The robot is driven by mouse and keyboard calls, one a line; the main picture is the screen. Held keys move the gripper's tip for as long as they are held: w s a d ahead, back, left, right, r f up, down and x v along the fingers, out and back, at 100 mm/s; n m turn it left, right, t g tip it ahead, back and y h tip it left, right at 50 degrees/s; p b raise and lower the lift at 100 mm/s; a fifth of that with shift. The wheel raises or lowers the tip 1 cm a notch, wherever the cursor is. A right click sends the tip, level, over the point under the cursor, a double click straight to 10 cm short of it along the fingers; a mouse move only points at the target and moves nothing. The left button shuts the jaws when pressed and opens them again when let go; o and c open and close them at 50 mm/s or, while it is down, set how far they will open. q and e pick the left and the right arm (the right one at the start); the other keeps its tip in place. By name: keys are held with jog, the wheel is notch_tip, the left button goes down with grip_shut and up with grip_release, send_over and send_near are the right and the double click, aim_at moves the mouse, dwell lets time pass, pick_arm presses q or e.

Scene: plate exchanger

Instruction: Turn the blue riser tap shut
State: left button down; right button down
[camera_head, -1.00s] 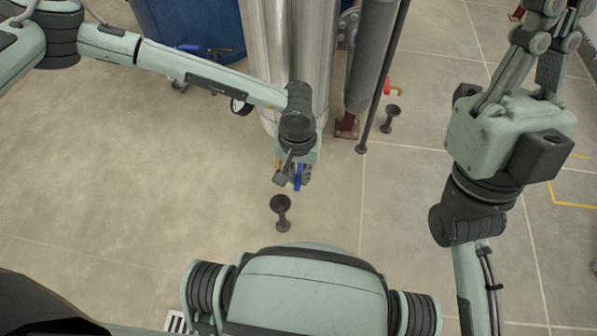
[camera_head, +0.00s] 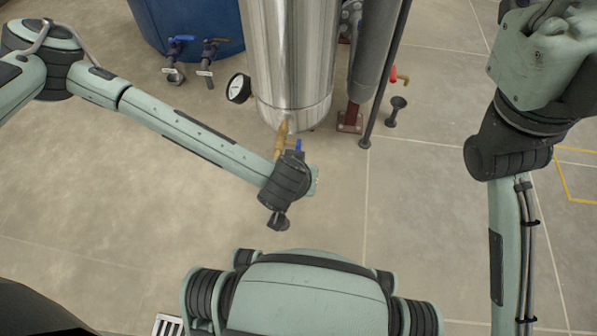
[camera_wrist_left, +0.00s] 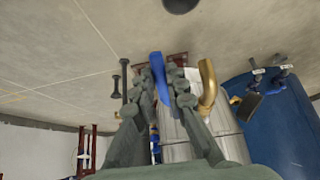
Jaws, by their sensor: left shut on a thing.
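The blue riser tap has a blue handle (camera_head: 298,145) beside a brass fitting (camera_head: 281,140) at the foot of the shiny steel column. My left wrist covers much of it in the head view. In the left wrist view the blue lever (camera_wrist_left: 159,75) stands between the two fingers of my left gripper (camera_wrist_left: 163,88), which is shut on it. The curved brass pipe (camera_wrist_left: 208,85) is just right of the fingers there. My right gripper (camera_head: 535,12) is raised at the top right, cut by the frame edge; its finger opening is unclear.
The steel column (camera_head: 292,60) carries a round gauge (camera_head: 238,88). A red-handled tap (camera_head: 394,75) and a dark floor stub (camera_head: 397,106) are to the right. The left floor is open.

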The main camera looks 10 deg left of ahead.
dwell(0.4)
pick_arm(q)
jog(key=c, duration=1.5)
grip_release()
jog(key=shift+c, duration=0.2)
notch_tip(320, 180, up, 10)
jog(key=shift+c, duration=0.2)
